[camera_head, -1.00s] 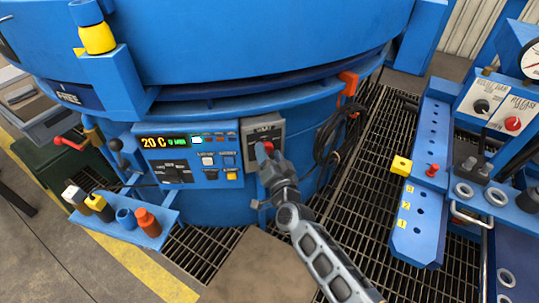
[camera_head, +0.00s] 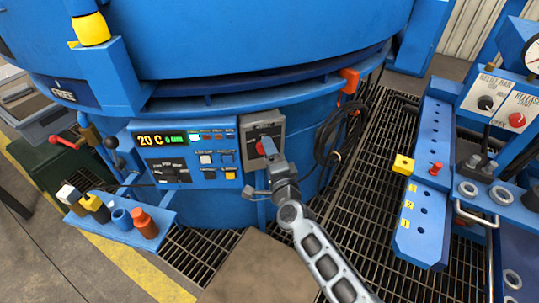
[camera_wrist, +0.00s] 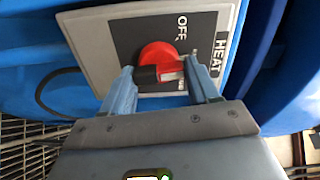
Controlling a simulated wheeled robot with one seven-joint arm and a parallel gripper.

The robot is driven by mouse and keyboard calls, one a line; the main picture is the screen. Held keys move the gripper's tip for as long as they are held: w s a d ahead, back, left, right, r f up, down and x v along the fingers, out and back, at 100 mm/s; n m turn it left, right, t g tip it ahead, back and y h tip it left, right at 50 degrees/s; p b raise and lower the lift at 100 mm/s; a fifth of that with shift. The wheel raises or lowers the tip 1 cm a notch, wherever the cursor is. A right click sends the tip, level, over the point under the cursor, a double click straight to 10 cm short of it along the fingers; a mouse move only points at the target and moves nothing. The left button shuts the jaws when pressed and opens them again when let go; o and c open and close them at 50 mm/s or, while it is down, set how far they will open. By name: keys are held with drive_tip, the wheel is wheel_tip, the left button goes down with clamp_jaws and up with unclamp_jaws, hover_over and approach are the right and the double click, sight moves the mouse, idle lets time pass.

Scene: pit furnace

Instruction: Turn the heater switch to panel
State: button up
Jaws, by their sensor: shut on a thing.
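The heater switch is a red knob (camera_wrist: 158,54) on a dark face with a grey plate (camera_wrist: 85,32), marked HEAT and OFF in the wrist view. Lettering below the bar is mostly hidden by the right finger. My gripper (camera_wrist: 163,76) is shut on the knob, one finger at each end of the bar. In the head view my gripper (camera_head: 270,158) reaches up to the red knob (camera_head: 268,146) on the grey plate (camera_head: 277,121), covering its lower part.
A small shelf (camera_head: 105,224) with bottles juts out lower left. A blue bench (camera_head: 424,195) stands at right, across open grating.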

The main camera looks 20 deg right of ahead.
drive_tip(key=shift+f+m, duration=0.1)
drive_tip(key=shift+m, duration=0.5)
drive_tip(key=o, duration=1)
drive_tip(key=shift+c, duration=0.2)
drive_tip(key=s+p, duration=0.1)
drive_tip(key=s, duration=0.6)
drive_tip(key=shift+s+a, duration=0.4)
drive_tip(key=shift+a, duration=0.05)
